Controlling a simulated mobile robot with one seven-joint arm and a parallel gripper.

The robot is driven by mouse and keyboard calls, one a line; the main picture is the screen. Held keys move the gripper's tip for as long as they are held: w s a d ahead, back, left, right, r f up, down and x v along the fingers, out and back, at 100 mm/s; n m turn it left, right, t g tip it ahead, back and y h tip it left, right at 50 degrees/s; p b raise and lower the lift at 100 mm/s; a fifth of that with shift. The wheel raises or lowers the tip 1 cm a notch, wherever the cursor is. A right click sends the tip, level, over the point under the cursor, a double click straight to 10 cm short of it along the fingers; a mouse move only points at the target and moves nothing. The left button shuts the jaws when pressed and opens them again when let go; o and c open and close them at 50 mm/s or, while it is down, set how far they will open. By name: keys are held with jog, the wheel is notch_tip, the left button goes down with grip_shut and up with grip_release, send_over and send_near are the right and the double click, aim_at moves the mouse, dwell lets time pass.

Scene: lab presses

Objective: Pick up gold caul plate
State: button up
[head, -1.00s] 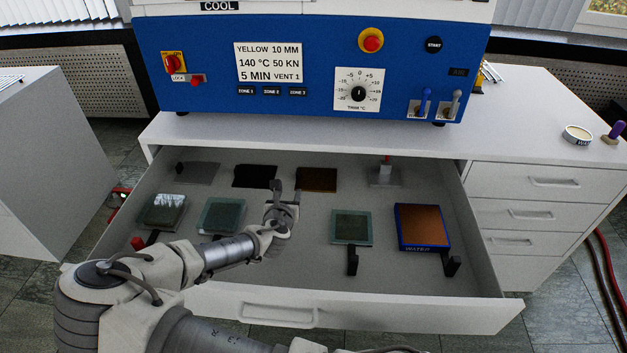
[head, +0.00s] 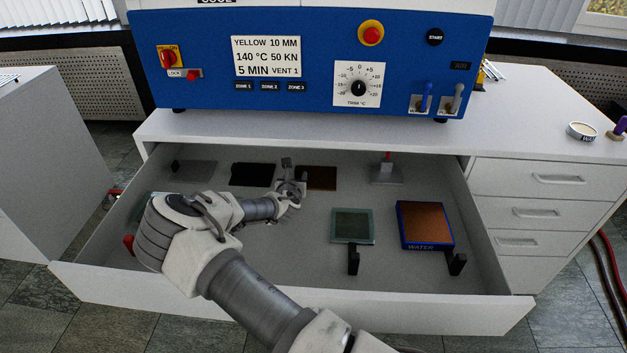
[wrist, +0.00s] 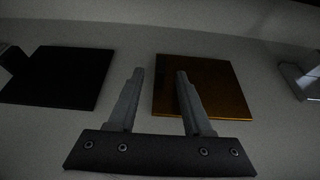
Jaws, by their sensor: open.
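The gold caul plate (head: 322,178) is a thin, flat, brownish-gold square lying at the back of the open drawer. In the wrist view it (wrist: 228,92) lies at right of centre, with the right finger overlapping its left part. My gripper (head: 288,172) is beside the plate's left edge in the head view. In the wrist view my gripper (wrist: 159,72) is open, its fingers apart with nothing between them. Its left finger is over the bare floor between the gold plate and a black plate (wrist: 62,78). The height of the fingers above the plate is unclear.
The black plate (head: 252,174) lies left of the gold one. A grey piece with a red-topped post (head: 387,172) stands to the right. A glassy green plate (head: 352,226) and a blue-framed WATER tray (head: 400,230) lie in front. The blue press (head: 205,70) stands above the drawer.

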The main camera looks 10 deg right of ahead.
jog(key=shift+w+d+f, duration=0.15)
jog(key=shift+w+f, duration=0.1)
jog(key=shift+w, duration=0.2)
grip_shut()
dwell(1.1)
